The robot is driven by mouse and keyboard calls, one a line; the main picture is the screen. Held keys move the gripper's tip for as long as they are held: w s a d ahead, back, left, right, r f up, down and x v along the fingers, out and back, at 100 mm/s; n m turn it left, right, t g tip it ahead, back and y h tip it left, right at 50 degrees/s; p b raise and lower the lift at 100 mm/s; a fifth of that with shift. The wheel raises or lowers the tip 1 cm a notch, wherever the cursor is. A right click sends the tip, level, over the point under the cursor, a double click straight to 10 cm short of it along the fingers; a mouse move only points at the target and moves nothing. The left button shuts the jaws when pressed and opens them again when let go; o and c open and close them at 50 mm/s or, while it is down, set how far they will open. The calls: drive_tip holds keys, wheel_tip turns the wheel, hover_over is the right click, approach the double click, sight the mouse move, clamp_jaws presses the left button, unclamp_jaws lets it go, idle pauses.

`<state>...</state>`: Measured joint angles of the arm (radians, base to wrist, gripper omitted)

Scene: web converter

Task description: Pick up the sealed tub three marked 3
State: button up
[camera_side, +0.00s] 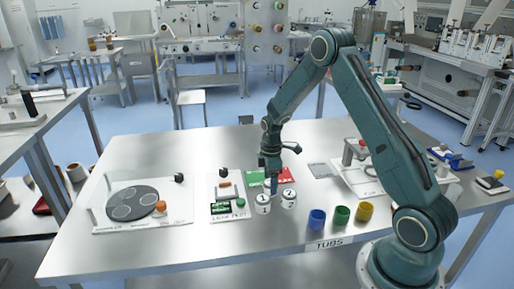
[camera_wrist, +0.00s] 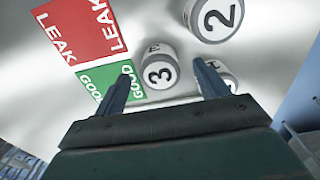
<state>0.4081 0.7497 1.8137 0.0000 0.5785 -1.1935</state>
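The white tub marked 3 (camera_wrist: 158,74) is upright on the steel table in the wrist view, centred between my fingers and a little beyond their tips. My gripper (camera_side: 271,184) points down over the tubs; in the wrist view (camera_wrist: 160,78) its fingers are spread with nothing held. The tub marked 2 (camera_wrist: 215,17) is above and right of tub 3 in the wrist view; it also shows in the side view (camera_side: 289,199). Another white tub (camera_wrist: 229,83) is partly hidden behind my right finger. In the side view, tub 3 cannot be made out clearly.
A green GOOD area (camera_wrist: 108,82) and a red LEAK area (camera_wrist: 85,27) lie beside the tubs. Blue (camera_side: 317,220), green (camera_side: 341,215) and yellow (camera_side: 365,211) cups stand near the front edge. A fixture with a dark disc (camera_side: 132,203) is at left.

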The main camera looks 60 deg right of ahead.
drive_tip(key=c, duration=1)
drive_tip(key=shift+r, duration=0.15)
drive_tip(key=shift+r, duration=2.85)
